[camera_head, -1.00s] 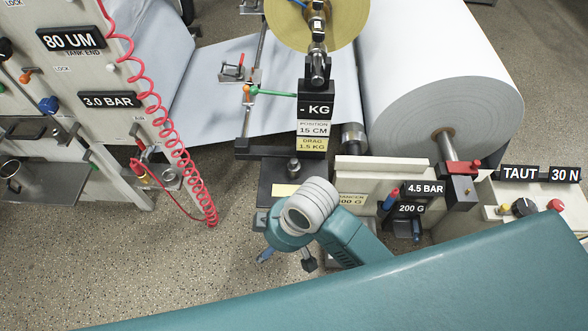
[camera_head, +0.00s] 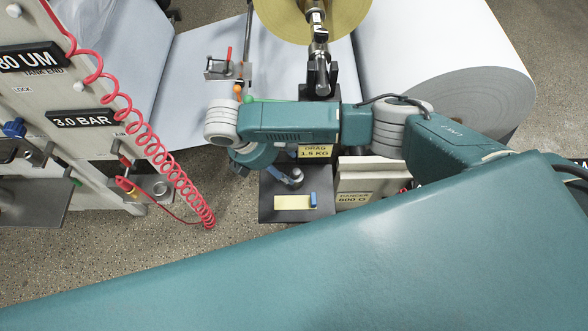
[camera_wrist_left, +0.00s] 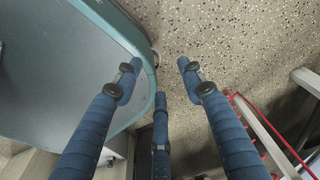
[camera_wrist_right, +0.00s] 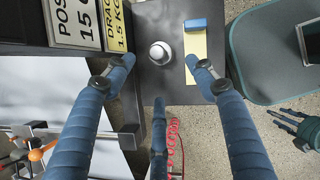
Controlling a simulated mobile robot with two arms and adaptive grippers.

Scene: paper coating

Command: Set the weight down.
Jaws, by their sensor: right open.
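A round, silvery domed piece (camera_wrist_right: 160,53), apparently the weight, stands on a black plate (camera_wrist_right: 183,95). In the head view this domed piece (camera_head: 296,175) is near the plate's back edge, partly covered by a blue finger. My right gripper (camera_wrist_right: 162,62) is open, its fingertips on either side of the dome with visible gaps. In the head view my right arm reaches in from the right and hides much of this gripper. My left gripper (camera_wrist_left: 160,62) is open and empty over the speckled floor; I cannot make it out in the head view.
A yellow label (camera_head: 291,202) lies on the plate, with a small blue block (camera_head: 313,199) at its right end. A coiled red hose (camera_head: 150,140) hangs left. A large paper roll (camera_head: 480,85) fills the back right.

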